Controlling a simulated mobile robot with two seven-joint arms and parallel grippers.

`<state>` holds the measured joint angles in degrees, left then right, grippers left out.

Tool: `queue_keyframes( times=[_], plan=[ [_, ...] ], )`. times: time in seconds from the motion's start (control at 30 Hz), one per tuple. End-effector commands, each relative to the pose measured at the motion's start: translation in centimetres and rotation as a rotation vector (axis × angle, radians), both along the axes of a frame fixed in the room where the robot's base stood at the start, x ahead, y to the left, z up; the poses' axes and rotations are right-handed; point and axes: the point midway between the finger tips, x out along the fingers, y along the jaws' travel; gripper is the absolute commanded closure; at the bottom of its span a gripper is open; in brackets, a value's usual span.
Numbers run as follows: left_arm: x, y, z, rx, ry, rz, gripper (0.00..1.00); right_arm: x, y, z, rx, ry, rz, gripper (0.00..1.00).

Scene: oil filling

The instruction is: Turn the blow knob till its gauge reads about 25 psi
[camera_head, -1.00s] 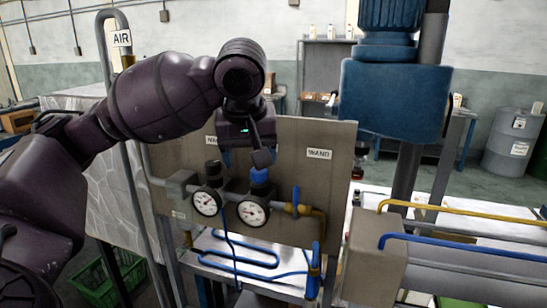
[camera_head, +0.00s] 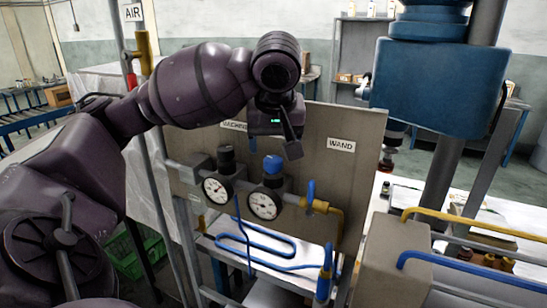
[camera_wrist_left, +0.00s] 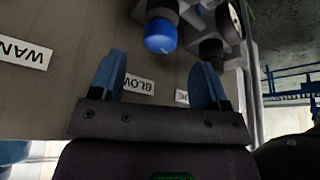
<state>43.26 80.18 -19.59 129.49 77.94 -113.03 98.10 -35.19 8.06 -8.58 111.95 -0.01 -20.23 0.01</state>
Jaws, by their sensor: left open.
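The blue knob (camera_head: 272,163) stands on a regulator on the grey panel, with a round white gauge (camera_head: 264,205) below it. The gauge's needle is too small to read exactly. In the left wrist view the blue knob (camera_wrist_left: 160,35) is beyond my fingertips, near an upside-down BLOW label (camera_wrist_left: 138,84). My left gripper (camera_wrist_left: 160,78) is open and empty, with its two blue fingers apart and neither touching the knob. In the head view it hangs above the blue knob, its fingers mostly hidden by the wrist. My right gripper is not in view.
A black knob (camera_head: 226,158) with its own gauge (camera_head: 215,190) sits close to the left of the blue one. A blue-handled valve (camera_head: 311,192) and yellow pipe lie to the right. The WAND label (camera_head: 341,145) is on the panel; a blue machine head (camera_head: 440,88) stands behind right.

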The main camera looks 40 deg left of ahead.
Motion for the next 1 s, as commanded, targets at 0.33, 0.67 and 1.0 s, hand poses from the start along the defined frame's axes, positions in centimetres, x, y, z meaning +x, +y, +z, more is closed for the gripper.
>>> queue_keyframes(
  times=[0.33, 0.67, 1.0],
  plan=[
    [1.1, 1.3, -3.9, 0.001, 0.001, 0.003, 0.31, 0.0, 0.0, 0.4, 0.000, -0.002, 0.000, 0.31],
    [1.3, 1.4, -4.5, 0.000, 0.000, 0.001, 0.31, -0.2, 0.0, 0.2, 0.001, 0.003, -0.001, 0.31],
    [1.2, 1.4, -4.4, 0.001, 0.000, 0.000, 0.74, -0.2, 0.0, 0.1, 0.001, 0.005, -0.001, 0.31]
  ],
)
